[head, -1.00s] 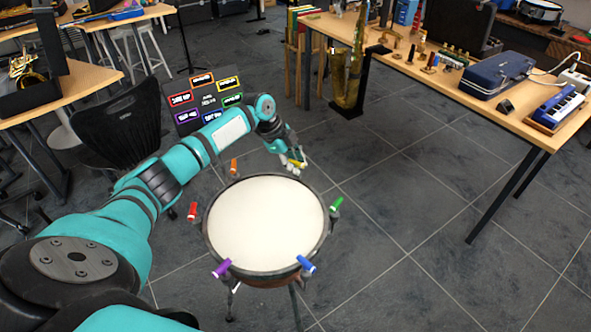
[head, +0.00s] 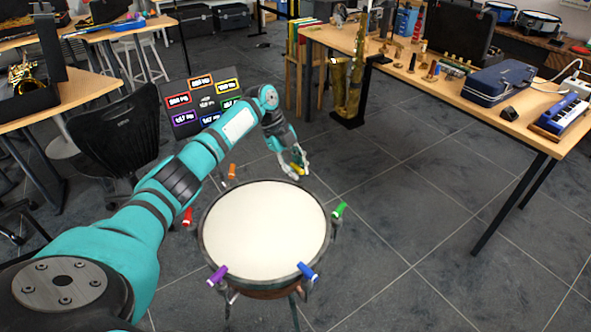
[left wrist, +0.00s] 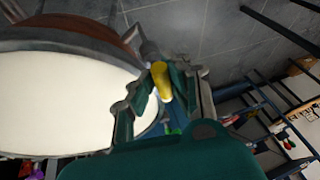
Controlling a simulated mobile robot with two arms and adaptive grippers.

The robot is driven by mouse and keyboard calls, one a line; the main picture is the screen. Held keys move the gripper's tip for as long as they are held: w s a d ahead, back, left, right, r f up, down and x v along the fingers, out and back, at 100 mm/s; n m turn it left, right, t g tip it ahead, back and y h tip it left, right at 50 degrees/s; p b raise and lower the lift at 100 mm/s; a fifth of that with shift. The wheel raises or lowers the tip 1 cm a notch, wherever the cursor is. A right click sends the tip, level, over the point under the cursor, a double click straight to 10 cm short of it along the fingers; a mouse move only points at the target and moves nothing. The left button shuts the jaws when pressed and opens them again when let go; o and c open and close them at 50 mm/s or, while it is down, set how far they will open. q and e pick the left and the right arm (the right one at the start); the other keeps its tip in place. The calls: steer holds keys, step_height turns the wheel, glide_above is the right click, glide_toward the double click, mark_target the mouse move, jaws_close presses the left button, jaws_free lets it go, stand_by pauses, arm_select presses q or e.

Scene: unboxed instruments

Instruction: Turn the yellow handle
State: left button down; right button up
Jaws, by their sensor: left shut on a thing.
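The yellow handle (left wrist: 161,80) sits at the rim of a round drum with a white head (head: 264,228). In the head view the yellow handle (head: 296,170) is mostly hidden by my left gripper (head: 296,172), at the drum's far right rim. In the left wrist view, my left gripper (left wrist: 162,90) has its two fingers on either side of the yellow handle, shut on it. My right gripper is not in view.
Other handles ring the drum: orange (head: 232,171), red (head: 187,217), purple (head: 217,275), blue (head: 309,272) and green (head: 339,210). A sign board with coloured labels (head: 205,103) stands behind my arm. A table with instruments (head: 455,92) is at the right. Floor right of the drum is clear.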

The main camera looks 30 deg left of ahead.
arm_select(q)
steer(key=shift+w+r, duration=0.25)
steer(key=shift+r, duration=0.1)
steer(key=c, duration=1.5)
jaws_free()
steer(key=shift+c, duration=0.2)
steer(key=shift+o, duration=1)
steer(key=shift+f, duration=0.2)
steer(key=v, duration=1.2)
steer(key=shift+s, duration=0.1)
